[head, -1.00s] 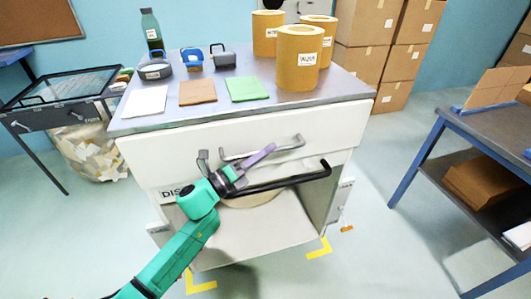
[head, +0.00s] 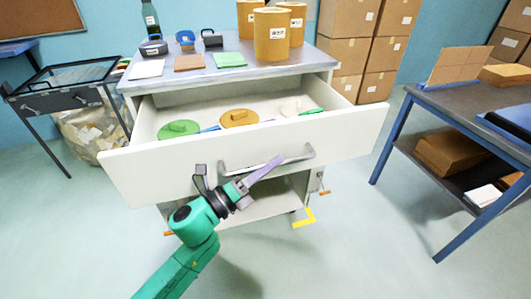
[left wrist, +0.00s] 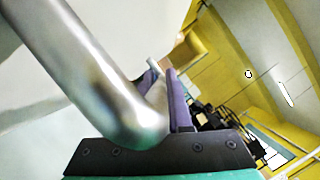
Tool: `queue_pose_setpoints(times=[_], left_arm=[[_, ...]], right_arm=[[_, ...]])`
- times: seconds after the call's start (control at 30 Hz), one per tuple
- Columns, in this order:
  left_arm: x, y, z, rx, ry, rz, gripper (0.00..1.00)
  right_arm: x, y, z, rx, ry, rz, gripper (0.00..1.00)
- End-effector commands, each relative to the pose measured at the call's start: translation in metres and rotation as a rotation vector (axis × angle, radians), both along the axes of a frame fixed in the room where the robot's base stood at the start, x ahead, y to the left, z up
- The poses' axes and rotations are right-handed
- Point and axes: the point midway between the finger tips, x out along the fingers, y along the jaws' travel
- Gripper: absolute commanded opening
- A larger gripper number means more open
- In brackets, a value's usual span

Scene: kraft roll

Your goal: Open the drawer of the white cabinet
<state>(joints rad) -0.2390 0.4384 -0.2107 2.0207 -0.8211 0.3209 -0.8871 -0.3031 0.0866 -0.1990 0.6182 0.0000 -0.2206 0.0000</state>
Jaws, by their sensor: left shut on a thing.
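The white cabinet (head: 323,62) stands in the middle of the head view. Its drawer (head: 147,184) is pulled well out towards me, and its inside shows. The silver drawer handle (head: 296,156) is a bent bar on the drawer front. My left gripper (head: 264,169), with purple fingers, is shut on this handle. In the left wrist view the handle (left wrist: 85,65) runs large across the left, down to the purple fingers (left wrist: 180,100). My right gripper is not in view.
In the drawer lie a green round lid (head: 178,129), an orange one (head: 239,118) and a pale one (head: 290,107). Kraft rolls (head: 271,35) stand on the cabinet top. A blue-legged table (head: 450,105) is at the right, a dark cart (head: 60,97) at the left.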

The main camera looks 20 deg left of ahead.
Motion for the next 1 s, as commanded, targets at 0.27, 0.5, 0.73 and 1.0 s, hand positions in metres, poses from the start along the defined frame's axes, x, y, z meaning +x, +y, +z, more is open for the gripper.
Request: queue_pose_setpoints(times=[0.27, 0.5, 0.73, 1.0], left_arm=[[-0.049, -0.031, -0.001, -0.003, 0.002, -0.001, 0.00], [-0.071, -0.045, -0.001, -0.002, 0.002, 0.001, 0.00], [-0.076, -0.048, 0.000, -0.001, 0.000, -0.001, 0.00], [-0.076, -0.048, 0.000, -0.001, 0.000, -0.001, 0.25]], right_arm=[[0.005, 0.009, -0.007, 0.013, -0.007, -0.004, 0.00], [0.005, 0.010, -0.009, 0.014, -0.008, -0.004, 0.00], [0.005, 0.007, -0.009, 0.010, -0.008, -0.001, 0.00], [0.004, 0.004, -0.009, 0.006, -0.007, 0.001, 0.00]])
